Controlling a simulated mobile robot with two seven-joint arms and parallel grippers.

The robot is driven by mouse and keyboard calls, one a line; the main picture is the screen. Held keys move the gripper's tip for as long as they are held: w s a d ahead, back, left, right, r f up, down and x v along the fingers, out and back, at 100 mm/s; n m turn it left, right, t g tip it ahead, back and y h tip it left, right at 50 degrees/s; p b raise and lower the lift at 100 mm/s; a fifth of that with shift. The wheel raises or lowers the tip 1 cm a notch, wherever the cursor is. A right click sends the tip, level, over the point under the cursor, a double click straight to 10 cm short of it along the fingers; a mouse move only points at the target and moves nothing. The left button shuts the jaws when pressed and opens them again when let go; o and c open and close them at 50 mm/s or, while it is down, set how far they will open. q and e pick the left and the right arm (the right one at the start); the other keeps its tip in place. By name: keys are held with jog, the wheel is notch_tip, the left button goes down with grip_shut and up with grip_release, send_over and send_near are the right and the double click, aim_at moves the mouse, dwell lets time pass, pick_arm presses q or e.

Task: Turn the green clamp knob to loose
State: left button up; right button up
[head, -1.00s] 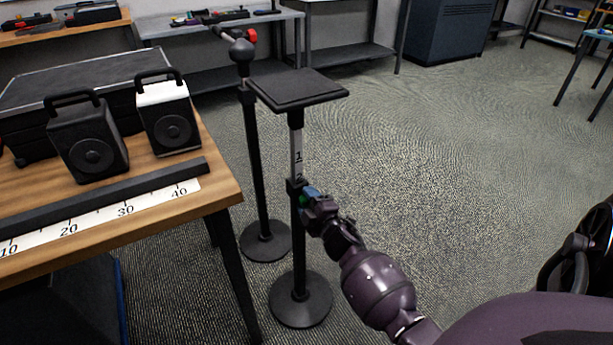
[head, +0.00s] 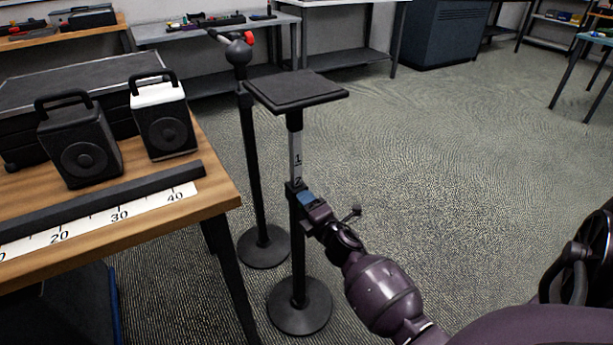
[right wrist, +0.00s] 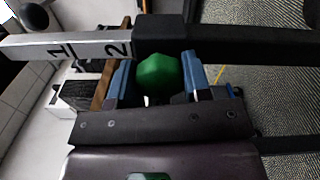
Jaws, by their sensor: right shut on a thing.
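The green clamp knob (right wrist: 160,76) sits between the two blue fingers of my right gripper (right wrist: 159,82) in the right wrist view. The gripper is shut on it. In the head view my right gripper (head: 305,199) is at the collar of the black stand (head: 297,240), and it hides the knob. Above the collar is a pale scale strip (head: 297,158) marked 1 and 2. A flat black square plate (head: 296,90) tops the stand. My left gripper is not in view.
A second black stand (head: 252,170) with a ball head and red knob stands just behind left. A wooden table (head: 215,190) at left holds two speakers, a black bar and a ruler strip. The floor to the right is open.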

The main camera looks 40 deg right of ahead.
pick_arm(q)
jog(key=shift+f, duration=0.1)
pick_arm(e)
jog(key=o, duration=0.9)
jog(key=shift+s, duration=0.1)
jog(key=shift+s, duration=0.3)
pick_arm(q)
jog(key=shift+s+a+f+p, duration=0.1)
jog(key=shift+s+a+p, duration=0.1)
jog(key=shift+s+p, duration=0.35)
pick_arm(e)
jog(key=v, duration=1)
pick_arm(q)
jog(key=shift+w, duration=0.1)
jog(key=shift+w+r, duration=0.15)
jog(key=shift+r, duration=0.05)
